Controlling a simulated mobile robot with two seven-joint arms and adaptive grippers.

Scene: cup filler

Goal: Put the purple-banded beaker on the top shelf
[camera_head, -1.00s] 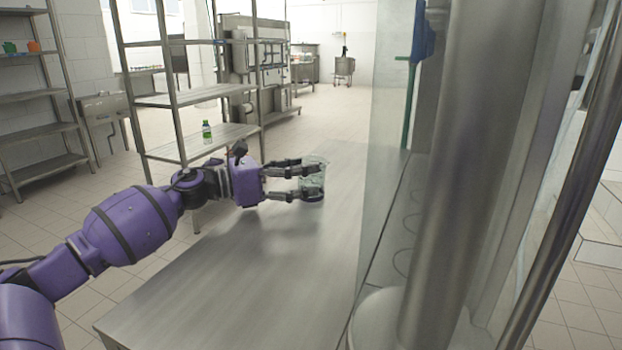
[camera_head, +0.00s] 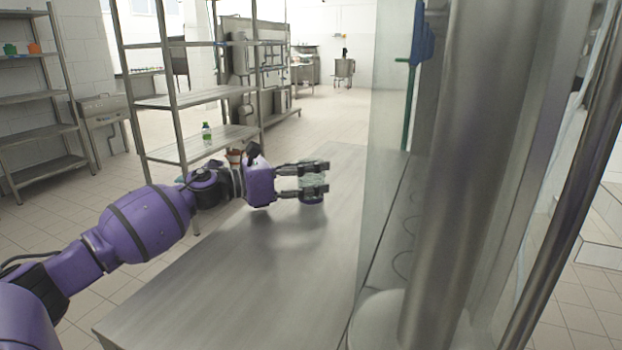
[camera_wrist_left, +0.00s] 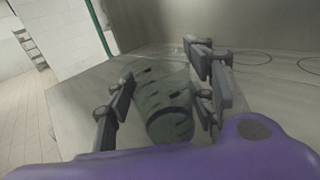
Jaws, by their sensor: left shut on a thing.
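A clear, greenish beaker (camera_head: 312,196) is between the fingers of my left gripper (camera_head: 314,178), above the metal table. A faint purple tint shows near its lower part in the head view. My right gripper is not in view.
The steel table (camera_head: 215,290) is mostly bare. A green bottle (camera_head: 206,132) stands on the rack's lower shelf. A small brown object (camera_head: 234,156) shows behind the left wrist. A glass panel (camera_head: 392,120) and a thick metal column (camera_head: 465,170) bound the right side.

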